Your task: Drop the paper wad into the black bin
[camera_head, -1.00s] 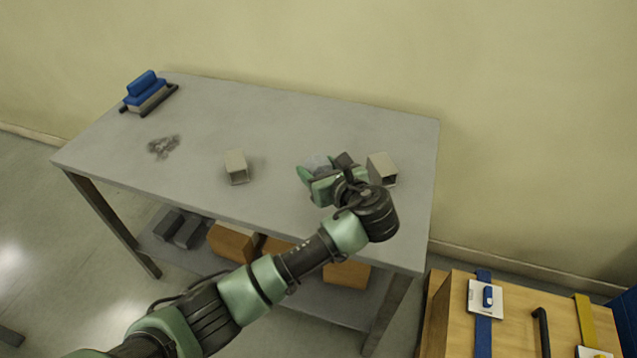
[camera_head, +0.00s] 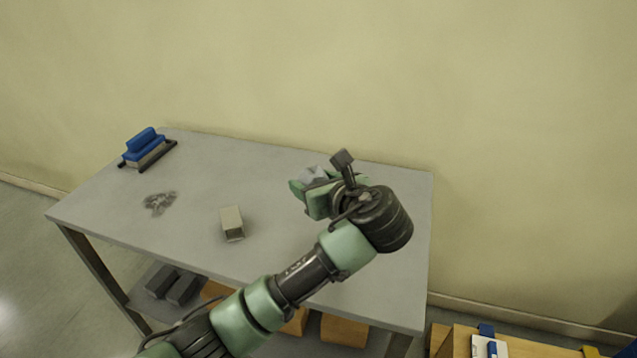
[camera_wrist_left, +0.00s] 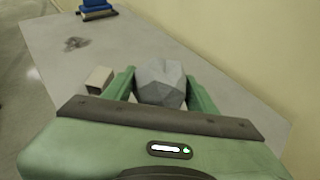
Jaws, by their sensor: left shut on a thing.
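My left gripper (camera_head: 314,186) is over the right part of the grey table. It is shut on the paper wad (camera_wrist_left: 161,83), a grey faceted lump held between the two green fingers in the left wrist view. In the head view the paper wad (camera_head: 312,175) shows only partly above the gripper, and it looks raised off the tabletop. I see no black bin in these frames. My right gripper is not in view.
Brown boxes (camera_head: 343,330) sit on the lower shelf. A wooden cabinet (camera_head: 462,340) stands at lower right.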

